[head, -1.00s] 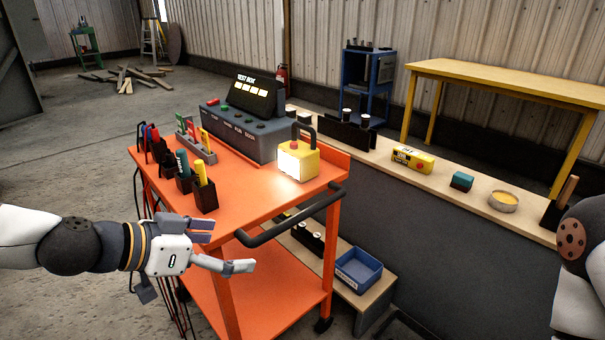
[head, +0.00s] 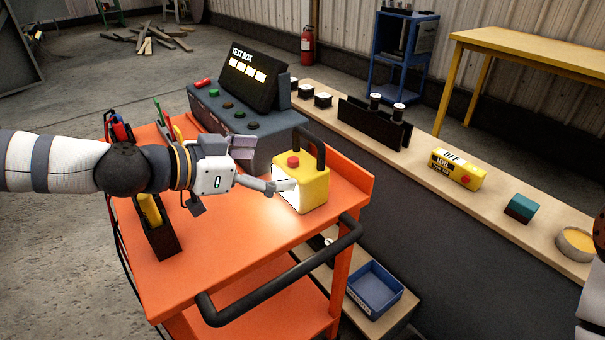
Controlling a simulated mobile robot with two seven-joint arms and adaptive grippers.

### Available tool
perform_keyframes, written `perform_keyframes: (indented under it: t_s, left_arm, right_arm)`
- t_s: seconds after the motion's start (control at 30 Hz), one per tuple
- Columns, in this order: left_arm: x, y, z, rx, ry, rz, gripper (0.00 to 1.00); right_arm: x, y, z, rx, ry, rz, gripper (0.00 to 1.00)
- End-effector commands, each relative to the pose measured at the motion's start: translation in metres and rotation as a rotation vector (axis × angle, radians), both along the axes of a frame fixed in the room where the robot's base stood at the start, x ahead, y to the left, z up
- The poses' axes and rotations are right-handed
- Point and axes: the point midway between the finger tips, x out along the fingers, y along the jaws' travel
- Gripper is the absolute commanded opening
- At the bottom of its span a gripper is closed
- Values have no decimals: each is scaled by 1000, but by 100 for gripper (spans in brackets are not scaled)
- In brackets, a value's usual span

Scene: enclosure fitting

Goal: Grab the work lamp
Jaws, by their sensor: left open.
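The work lamp (head: 315,190) is a yellow box with a black carrying handle, a red button on top and a lit white face on its left. It stands upright on the orange cart top (head: 235,240), near the cart's right edge. My left gripper (head: 262,168) is open and empty, just left of the lamp. Its lower finger overlaps the lit face in the head view; I cannot tell whether it touches. Of my right arm only a part shows at the right edge, and its gripper is out of view.
The test box (head: 245,120) stands behind the gripper on the cart. A black cart handle (head: 285,280) runs along the front. A wooden bench right of the cart holds a yellow level (head: 456,169), a teal block (head: 521,208) and a round tin (head: 577,243). A blue bin (head: 374,288) sits lower down.

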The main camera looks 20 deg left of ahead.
Motion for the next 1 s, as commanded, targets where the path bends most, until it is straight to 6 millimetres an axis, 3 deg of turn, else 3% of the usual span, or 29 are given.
perform_keyframes:
  t_s: [0.03, 0.17, 0.3, 0.47, 0.7, 1.0]
  left_arm:
    - [5, -5, -28, 0, 42, -1, 100]
    - [16, -13, -29, 1, 34, -1, 100]
    - [36, -29, -43, 0, 37, -2, 100]
    - [53, -41, -45, 0, 28, 1, 100]
    - [54, -42, -40, -1, 21, 1, 98]
    - [54, -42, -40, 0, 22, 1, 30]
  right_arm:
    - [-14, 0, -13, 0, 51, 0, 40]
    - [-21, 0, -19, 0, 75, 0, 40]
    - [-34, 0, -32, 0, 121, 1, 40]
    - [-39, 0, -38, 0, 140, 1, 40]
    - [-38, 0, -36, -1, 135, 1, 40]
    - [-38, 0, -36, -1, 134, 1, 40]
